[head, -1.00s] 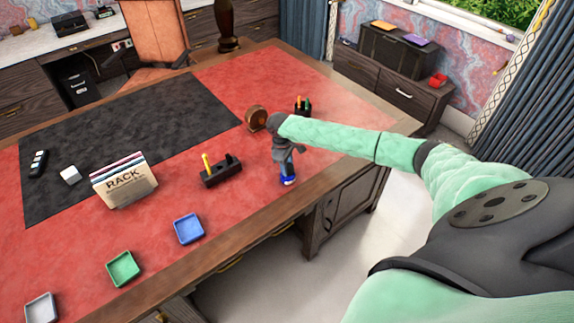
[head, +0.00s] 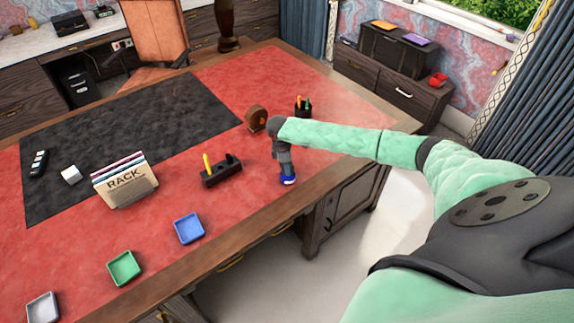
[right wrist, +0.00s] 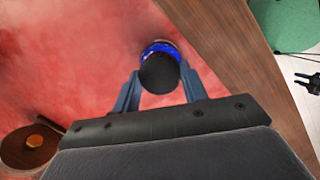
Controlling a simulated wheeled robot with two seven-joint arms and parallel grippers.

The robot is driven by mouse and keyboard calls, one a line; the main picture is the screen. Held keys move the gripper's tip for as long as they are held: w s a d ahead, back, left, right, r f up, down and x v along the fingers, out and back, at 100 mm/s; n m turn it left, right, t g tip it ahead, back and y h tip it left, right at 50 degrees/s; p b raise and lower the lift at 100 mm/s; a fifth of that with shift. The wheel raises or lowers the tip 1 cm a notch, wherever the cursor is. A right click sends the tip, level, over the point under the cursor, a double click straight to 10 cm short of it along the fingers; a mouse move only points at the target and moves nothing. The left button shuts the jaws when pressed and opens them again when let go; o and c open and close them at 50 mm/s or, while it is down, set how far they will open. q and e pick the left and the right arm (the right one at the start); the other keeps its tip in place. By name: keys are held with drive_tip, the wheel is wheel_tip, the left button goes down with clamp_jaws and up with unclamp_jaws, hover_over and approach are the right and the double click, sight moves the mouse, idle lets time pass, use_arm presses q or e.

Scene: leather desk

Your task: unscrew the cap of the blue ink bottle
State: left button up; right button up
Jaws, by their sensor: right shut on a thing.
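The blue ink bottle (head: 288,181) stands on the red leather near the desk's right edge. In the right wrist view the blue bottle (right wrist: 161,48) shows beneath its round black cap (right wrist: 159,73). My right gripper (head: 285,172) points down over the bottle. In the right wrist view its two fingers (right wrist: 159,80) are on either side of the black cap, shut on it. The cap still sits over the bottle; I cannot tell how tightly it is seated. My left gripper is not in view.
A pen holder (head: 222,174) stands left of the bottle. A pencil cup (head: 303,107) and a round brown wooden object (head: 256,118) stand behind. Blue (head: 189,229), green (head: 123,268) and white (head: 43,308) trays lie along the front. Red leather between them is free.

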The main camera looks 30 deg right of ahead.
drive_tip(key=shift+n, duration=1.2)
drive_tip(key=shift+r+p, duration=0.25)
drive_tip(key=shift+p, duration=0.15)
drive_tip(key=shift+r+p, duration=0.3)
drive_tip(key=shift+r, duration=0.2)
drive_tip(key=shift+r+p, duration=0.3)
drive_tip(key=shift+r, duration=0.55)
drive_tip(key=shift+r, duration=1.9)
